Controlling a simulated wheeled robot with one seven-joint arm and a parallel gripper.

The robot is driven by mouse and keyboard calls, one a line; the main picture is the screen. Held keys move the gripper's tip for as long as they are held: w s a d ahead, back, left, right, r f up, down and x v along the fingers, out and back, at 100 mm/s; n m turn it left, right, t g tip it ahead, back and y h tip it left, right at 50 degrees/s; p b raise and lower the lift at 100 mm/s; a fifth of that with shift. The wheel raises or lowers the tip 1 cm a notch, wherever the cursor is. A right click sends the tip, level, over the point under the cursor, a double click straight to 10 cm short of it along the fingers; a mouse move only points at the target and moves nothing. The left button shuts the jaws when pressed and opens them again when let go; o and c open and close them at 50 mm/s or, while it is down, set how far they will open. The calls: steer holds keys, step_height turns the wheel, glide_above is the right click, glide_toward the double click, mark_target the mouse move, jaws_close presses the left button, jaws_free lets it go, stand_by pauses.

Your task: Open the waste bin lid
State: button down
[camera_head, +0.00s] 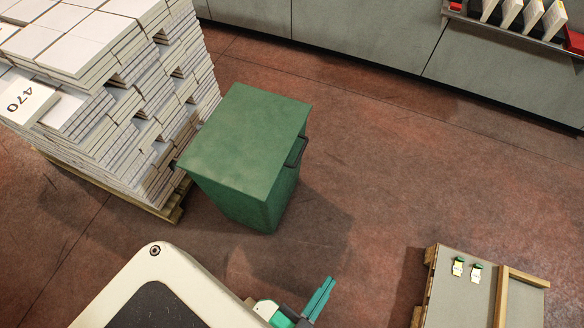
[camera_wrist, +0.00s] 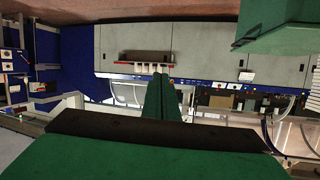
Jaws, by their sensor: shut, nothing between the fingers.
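The green waste bin (camera_head: 240,198) stands upright on the floor in the head view. Its flat green lid (camera_head: 247,138) is closed. A dark handle (camera_head: 296,151) sits on its right side. My gripper (camera_head: 324,290) is below and right of the bin in the head view, apart from it. Its green fingers are shut with nothing between them. In the wrist view the shut fingers of my gripper (camera_wrist: 159,88) point away in the middle. Part of the green bin (camera_wrist: 283,32) shows at the upper right of that view, which looks upside down.
A tall stack of white blocks (camera_head: 110,85) on a wooden pallet (camera_head: 172,208) stands close to the bin's left. A grey-topped board (camera_head: 458,300) with two small items is at the lower right. Grey cabinets (camera_head: 360,30) line the back. The floor right of the bin is clear.

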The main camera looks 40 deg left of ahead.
steer(key=w+f+m+g+y, duration=0.1)
steer(key=w+f+m+g, duration=0.2)
steer(key=f, duration=0.7)
steer(key=w+f+m+g, duration=0.15)
steer(key=w+f, duration=0.25)
steer(key=f, duration=0.7)
steer(key=w+a+f+m+g+y, duration=0.4)
steer(key=w+a+f+m, duration=0.25)
steer(key=w+f, duration=0.4)
steer(key=w+a+r+m+g+y, duration=0.1)
steer(key=w+a+r+g+y, duration=0.15)
steer(key=w+a, duration=0.5)
steer(key=w+a+r+g+y, duration=0.3)
steer(key=w+r, duration=0.1)
steer(key=r, duration=0.2)
steer(key=w+a+r+g+y, duration=0.2)
steer(key=w+r+g, duration=0.15)
steer(key=r, duration=0.25)
steer(key=s+a, duration=0.1)
steer(key=a, duration=0.8)
steer(key=shift+s+a+r+m+t, duration=0.15)
steer(key=shift+a+m+t, duration=0.2)
steer(key=shift+m, duration=0.05)
